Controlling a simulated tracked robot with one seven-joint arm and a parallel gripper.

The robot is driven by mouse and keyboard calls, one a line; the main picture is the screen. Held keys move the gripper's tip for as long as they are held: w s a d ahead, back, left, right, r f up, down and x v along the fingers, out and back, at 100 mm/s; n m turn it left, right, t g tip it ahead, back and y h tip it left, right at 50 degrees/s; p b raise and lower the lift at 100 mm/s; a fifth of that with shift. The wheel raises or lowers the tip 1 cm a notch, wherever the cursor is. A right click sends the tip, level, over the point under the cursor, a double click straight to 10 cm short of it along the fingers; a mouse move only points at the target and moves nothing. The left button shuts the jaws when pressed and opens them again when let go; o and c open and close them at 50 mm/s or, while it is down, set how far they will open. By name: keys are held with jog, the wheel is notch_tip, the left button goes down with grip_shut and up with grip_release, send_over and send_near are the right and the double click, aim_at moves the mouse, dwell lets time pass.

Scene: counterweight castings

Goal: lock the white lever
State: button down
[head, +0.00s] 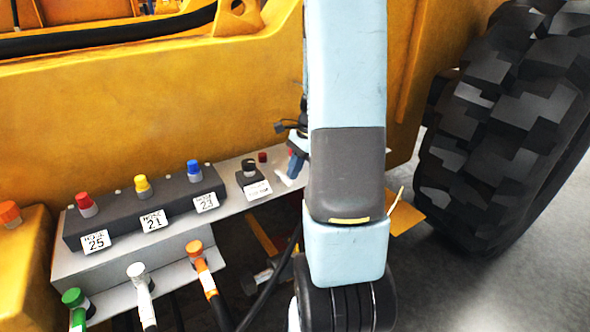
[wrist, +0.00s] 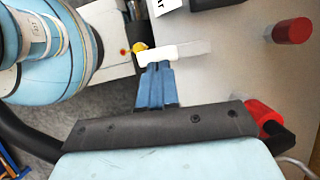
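The white lever (wrist: 172,54) shows in the wrist view as a short white bar lying across the tips of my gripper, with a paler grey strip running on to its right. My gripper (wrist: 160,66) has its blue fingers close together, with the tips at the lever. I cannot tell if the lever is pinched between them or just touched. In the head view, my gripper (head: 294,168) is partly hidden behind my arm, and a small white piece (head: 286,180), likely the lever, shows below the fingers at the right end of the grey shelf.
A grey shelf (head: 225,190) carries a dark block (head: 125,213) with red, yellow and blue caps and labels. A small black-capped block (head: 252,181) and a red knob (head: 262,157) stand near my gripper. Hose ends (head: 140,285) hang below. A big tyre (head: 500,130) stands right.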

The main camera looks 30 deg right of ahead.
jog(key=d, duration=0.4)
jog(key=shift+d+f, duration=0.1)
jog(key=shift+f, duration=0.05)
jog(key=v, duration=1)
jog(key=f+n, duration=0.1)
jog(key=f, duration=0.2)
jog(key=w+a+f+n+g, duration=0.1)
jog(key=f, duration=0.1)
jog(key=w+f+n, duration=0.1)
jog(key=f, duration=0.2)
jog(key=shift+a+f, duration=0.3)
jog(key=a, duration=0.3)
jog(key=shift+s+f, duration=0.3)
jog(key=shift+s+a, duration=0.1)
jog(key=shift+a, duration=0.5)
jog(key=shift+s+a+m+t, duration=0.25)
jog(key=shift+a+m, duration=0.15)
jog(key=shift+m, duration=0.4)
jog(key=shift+s+a+m+t, duration=0.25)
jog(key=shift+s+a+m, duration=0.1)
jog(key=shift+m, duration=0.45)
